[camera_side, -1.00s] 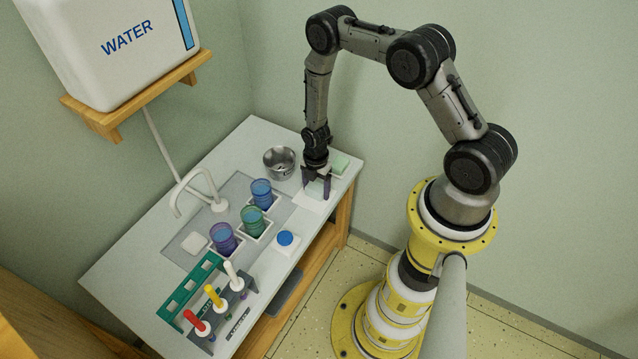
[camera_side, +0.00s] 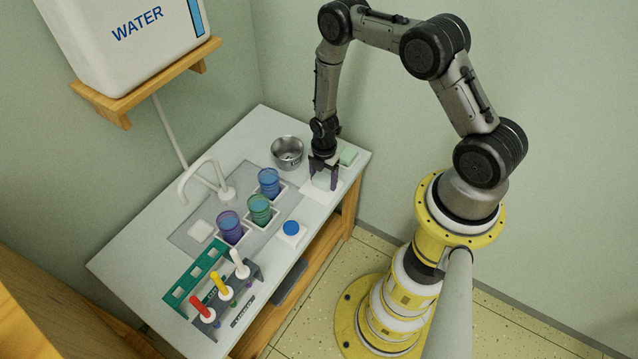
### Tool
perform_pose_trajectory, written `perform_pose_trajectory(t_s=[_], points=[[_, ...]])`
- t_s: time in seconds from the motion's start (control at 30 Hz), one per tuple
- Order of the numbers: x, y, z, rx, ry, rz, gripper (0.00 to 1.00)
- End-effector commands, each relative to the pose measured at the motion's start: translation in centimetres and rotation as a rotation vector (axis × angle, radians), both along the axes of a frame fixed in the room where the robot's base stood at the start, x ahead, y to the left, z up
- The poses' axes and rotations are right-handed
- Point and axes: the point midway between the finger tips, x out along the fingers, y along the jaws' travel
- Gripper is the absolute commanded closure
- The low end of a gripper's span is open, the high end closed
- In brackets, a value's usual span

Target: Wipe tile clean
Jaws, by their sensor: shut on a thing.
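My gripper (camera_side: 323,177) points straight down at the back right of the counter. Its dark fingers are shut on a pale greenish block, perhaps a sponge (camera_side: 322,181). The block is low over a flat white tile (camera_side: 334,193); whether it touches the tile I cannot tell. The fingers and block hide part of the tile, and I cannot make out any marks on it. A light green block (camera_side: 348,156) sits just behind and to the right of the gripper.
A metal bowl (camera_side: 287,150) stands close left of the gripper. A water tank (camera_side: 140,40) sits on a wall shelf.

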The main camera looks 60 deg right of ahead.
Motion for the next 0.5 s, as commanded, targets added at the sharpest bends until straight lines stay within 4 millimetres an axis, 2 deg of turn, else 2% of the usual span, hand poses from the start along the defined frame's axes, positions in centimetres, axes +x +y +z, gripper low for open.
perform_pose_trajectory(t_s=[0.13, 0.2, 0.33, 0.5], points=[[0.0, -1.4, -0.2, 0.000, 0.001, -0.003, 0.78], [0.0, -2.1, 0.4, 0.000, -0.002, -0.003, 0.78], [-0.1, -3.2, -0.3, 0.001, 0.002, -0.003, 0.78], [0.0, -3.1, 2.5, -0.001, -0.002, 0.000, 0.78]])
